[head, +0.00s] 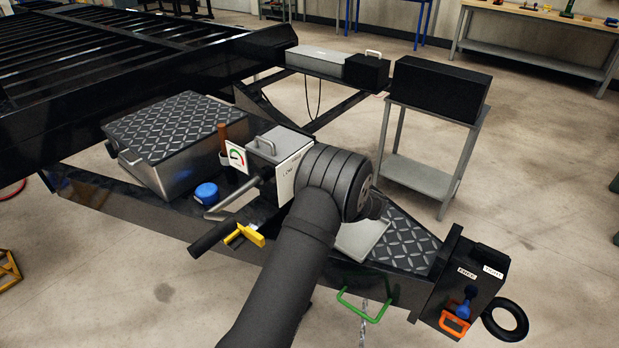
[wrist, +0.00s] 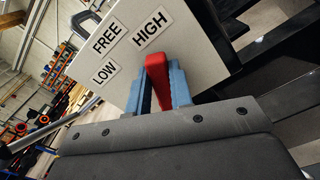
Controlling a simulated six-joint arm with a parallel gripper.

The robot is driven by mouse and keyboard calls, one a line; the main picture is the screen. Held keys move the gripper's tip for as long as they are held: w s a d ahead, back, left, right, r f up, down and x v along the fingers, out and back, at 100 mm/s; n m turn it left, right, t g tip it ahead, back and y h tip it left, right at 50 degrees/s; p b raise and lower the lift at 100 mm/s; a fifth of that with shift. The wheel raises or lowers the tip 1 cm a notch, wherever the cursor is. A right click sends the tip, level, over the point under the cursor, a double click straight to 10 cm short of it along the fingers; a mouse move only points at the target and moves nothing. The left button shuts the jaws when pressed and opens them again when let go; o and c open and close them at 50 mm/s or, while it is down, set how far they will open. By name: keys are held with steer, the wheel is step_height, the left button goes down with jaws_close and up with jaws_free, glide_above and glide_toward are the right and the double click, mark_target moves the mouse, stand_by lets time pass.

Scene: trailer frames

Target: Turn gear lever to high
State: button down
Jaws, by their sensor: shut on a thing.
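The gear lever (wrist: 159,82) is red and shows in the wrist view, with its tip just below the HIGH label (wrist: 150,29). My gripper (wrist: 160,72) is shut on the lever, a blue finger on each side of it. The pale gear plate (wrist: 130,82) also bears a FREE label (wrist: 106,37) and a LOW label (wrist: 103,74), both left of the lever. In the head view the plate (head: 287,180) stands on the side of a grey winch box (head: 272,148). My arm hides the lever and fingers there.
A yellow-handled black grip (head: 243,235) sticks out left of my arm. A blue cap (head: 206,194), a dial gauge (head: 236,156) and a tread-plate box (head: 172,128) are farther left. A green handle (head: 360,306) and a black box with an orange handle (head: 454,325) lie right.

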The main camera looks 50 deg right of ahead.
steer(key=shift+d+f+m, duration=0.3)
steer(key=shift+d+m, duration=0.05)
steer(key=shift+m, duration=0.6)
steer(key=shift+d+f+m, duration=0.3)
steer(key=shift+d+m, duration=0.05)
steer(key=shift+m, duration=0.6)
steer(key=c, duration=1.3)
jaws_free()
steer(key=s, duration=1.7)
steer(key=shift+s, duration=0.25)
